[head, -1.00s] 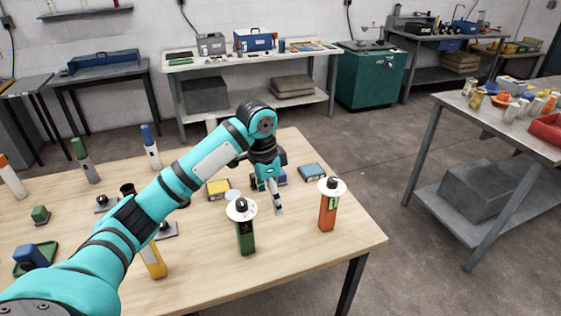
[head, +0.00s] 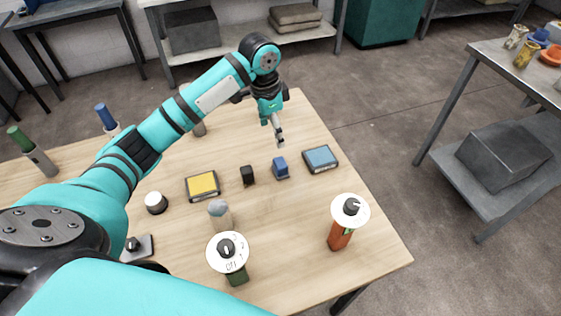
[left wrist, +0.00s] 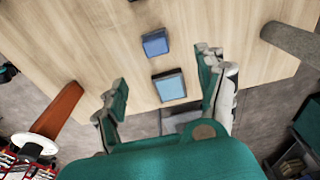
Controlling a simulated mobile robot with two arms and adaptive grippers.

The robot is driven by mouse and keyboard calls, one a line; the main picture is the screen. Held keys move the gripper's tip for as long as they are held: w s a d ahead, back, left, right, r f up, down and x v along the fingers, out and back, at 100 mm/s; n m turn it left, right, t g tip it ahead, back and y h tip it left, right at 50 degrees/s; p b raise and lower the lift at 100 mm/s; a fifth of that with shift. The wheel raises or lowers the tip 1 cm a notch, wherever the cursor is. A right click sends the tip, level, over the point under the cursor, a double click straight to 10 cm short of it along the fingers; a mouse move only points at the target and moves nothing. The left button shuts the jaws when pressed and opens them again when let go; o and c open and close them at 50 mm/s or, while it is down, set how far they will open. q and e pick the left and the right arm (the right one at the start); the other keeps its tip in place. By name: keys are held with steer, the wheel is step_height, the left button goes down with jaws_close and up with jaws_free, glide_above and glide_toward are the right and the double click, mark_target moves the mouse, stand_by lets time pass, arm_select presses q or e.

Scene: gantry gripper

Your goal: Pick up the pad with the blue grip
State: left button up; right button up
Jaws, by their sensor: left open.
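A small block with a blue top (head: 281,168) and a dark lower part stands on the wooden table, left of a flat dark-edged square with a light blue top (head: 321,158). Which of them counts as the pad with the blue grip is not certain. My left gripper (head: 279,140) is above the table's far part, behind the blue block, empty. In the left wrist view its open fingers (left wrist: 161,70) are spread wide, with the blue block (left wrist: 155,42) and the light blue square (left wrist: 169,86) between and beyond them. My right gripper is not in view.
A black block (head: 247,175) and a yellow-topped flat square (head: 203,185) stand left of the blue block. An orange tool with a white disc (head: 341,236) and a green one with a dial (head: 229,254) stand nearer.

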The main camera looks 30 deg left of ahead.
arm_select(q)
steer(key=p, duration=0.1)
glide_above(280, 162)
steer(key=f, duration=0.5)
steer(key=a+f, duration=0.1)
steer(key=f, duration=0.2)
steer(key=shift+w, duration=0.1)
steer(key=shift+d+f, duration=0.1)
steer(key=shift+f, duration=0.1)
steer(key=shift+d+f+p, duration=0.1)
steer(key=shift+f+p, duration=0.05)
steer(key=shift+p, duration=0.15)
steer(key=f, duration=0.1)
steer(key=f+p, duration=0.1)
steer(key=f, duration=0.2)
steer(key=shift+d+f, duration=0.15)
steer(key=shift+d, duration=0.15)
steer(key=shift+f, duration=0.25)
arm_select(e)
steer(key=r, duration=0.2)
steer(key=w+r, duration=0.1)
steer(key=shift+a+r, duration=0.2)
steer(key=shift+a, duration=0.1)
arm_select(q)
steer(key=c, duration=1.2)
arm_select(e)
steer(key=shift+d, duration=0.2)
